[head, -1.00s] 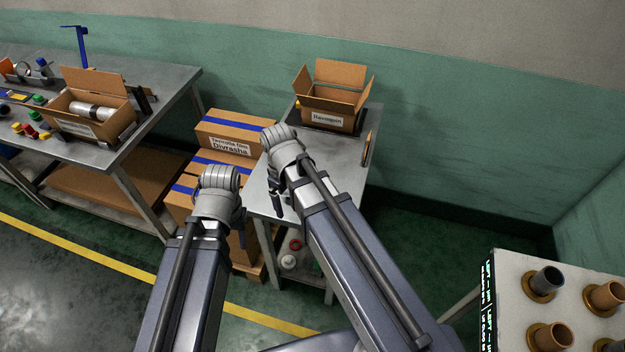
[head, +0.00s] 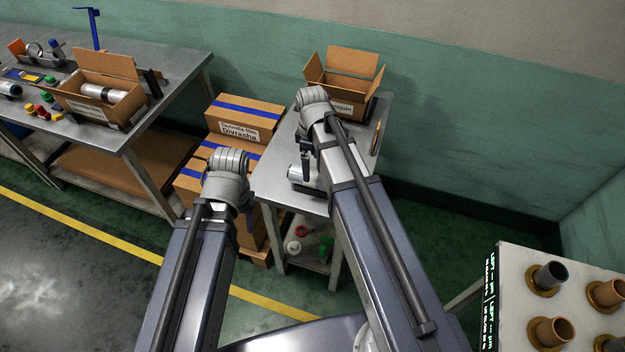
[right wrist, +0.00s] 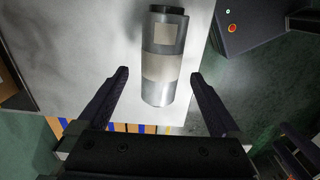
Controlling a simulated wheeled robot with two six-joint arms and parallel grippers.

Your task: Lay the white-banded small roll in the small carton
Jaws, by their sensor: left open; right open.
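A silver roll with a pale band around its middle and a square pale label (right wrist: 162,62) lies on the small metal table, between the spread fingers of my open right gripper (right wrist: 160,76). In the head view my right gripper (head: 306,162) is over the front of that table, and the roll (head: 295,174) is partly hidden by it. An open carton (head: 350,97) stands at the back of the same table, its inside mostly hidden. Another open carton (head: 77,107) on the left bench holds a silver roll. My left gripper (head: 246,198) is open, left of the small table.
Closed cartons with blue tape (head: 243,122) are stacked between the bench (head: 165,110) and the small table (head: 275,187). Colored small parts lie on the bench. A white stand with several brown and grey spools (head: 552,331) is at the lower right.

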